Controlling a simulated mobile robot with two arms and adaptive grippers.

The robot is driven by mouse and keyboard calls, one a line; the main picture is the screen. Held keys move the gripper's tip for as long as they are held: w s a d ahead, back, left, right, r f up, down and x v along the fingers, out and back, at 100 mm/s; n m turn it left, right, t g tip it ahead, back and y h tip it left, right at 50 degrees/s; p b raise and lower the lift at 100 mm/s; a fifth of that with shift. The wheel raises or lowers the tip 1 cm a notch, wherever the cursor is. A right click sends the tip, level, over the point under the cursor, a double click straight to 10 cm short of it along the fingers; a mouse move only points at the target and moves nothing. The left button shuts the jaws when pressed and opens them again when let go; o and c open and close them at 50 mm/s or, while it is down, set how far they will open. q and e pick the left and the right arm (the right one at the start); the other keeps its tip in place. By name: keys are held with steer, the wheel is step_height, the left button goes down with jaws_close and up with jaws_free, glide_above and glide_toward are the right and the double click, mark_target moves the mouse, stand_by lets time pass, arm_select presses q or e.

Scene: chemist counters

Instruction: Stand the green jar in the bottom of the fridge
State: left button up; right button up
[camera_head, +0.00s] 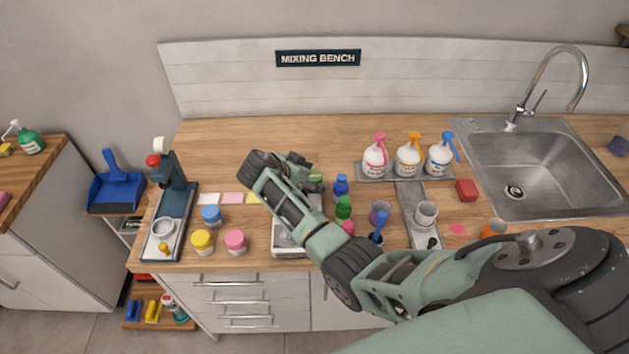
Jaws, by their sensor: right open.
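My right arm reaches in from the lower right over the counter. Its gripper (284,164) is open above the middle of the bench, with nothing visible between its fingers. A small green item (316,177), perhaps the lid of the green jar, shows just right of the gripper and is partly hidden by it. A small green bottle (343,207) stands further right, beside my arm. The fridge is not in view. My left gripper is not in view.
Jars with blue (211,215), yellow (202,240) and pink (235,240) lids stand at the left front. A scale (287,250) is partly under my arm. Spray bottles (408,158) stand at the back, and a sink (540,180) is at right. The back-left counter is clear.

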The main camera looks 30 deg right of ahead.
steer(key=shift+c, duration=0.6)
steer(key=c, duration=1.1)
steer(key=shift+r, duration=0.1)
steer(key=shift+c, duration=0.2)
